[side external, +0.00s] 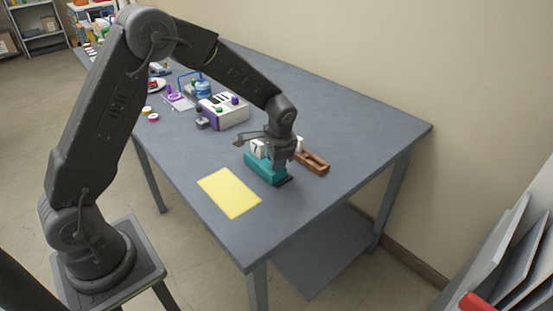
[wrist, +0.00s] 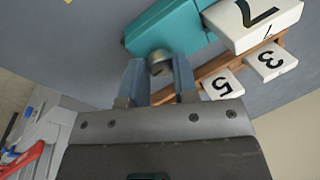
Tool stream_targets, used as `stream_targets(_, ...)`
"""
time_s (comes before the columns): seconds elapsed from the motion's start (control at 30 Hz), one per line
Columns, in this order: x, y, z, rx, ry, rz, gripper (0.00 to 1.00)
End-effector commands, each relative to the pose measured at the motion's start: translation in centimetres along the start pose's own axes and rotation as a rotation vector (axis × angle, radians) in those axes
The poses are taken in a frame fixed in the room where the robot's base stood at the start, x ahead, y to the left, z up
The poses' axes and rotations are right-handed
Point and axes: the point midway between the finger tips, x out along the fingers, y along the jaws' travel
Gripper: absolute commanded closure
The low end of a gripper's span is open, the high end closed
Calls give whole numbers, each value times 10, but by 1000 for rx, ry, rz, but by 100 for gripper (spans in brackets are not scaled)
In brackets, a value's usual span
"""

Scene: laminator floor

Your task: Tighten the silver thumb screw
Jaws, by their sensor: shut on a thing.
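The silver thumb screw (wrist: 160,66) shows in the wrist view at the near end of a teal block (wrist: 160,28). My gripper (wrist: 158,72) has its two fingers on either side of the screw and is shut on it. The teal block also shows in the side view (side external: 262,168), lying on the table under my gripper (side external: 282,176). A white piece marked 7 (wrist: 255,20) sits on the teal block. In the side view the screw is hidden behind my gripper.
A brown wooden rack (side external: 314,163) with white number tiles (wrist: 270,62) lies beside the teal block. A yellow sheet (side external: 229,193) lies in front. A white and purple device (side external: 223,112) and small items stand farther back. The table's right part is clear.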

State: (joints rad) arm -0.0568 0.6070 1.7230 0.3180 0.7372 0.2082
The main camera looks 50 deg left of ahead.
Motion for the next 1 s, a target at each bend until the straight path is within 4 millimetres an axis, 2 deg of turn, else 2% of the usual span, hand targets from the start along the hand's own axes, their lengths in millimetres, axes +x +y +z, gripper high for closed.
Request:
stream_targets(0.3,-1,-1,0,82,22,-1,96)
stream_targets(0.77,0,-1,0,90,23,-1,96)
stream_targets(0.8,0,-1,0,90,23,-1,69)
stream_targets(1.0,0,0,0,90,23,0,50)
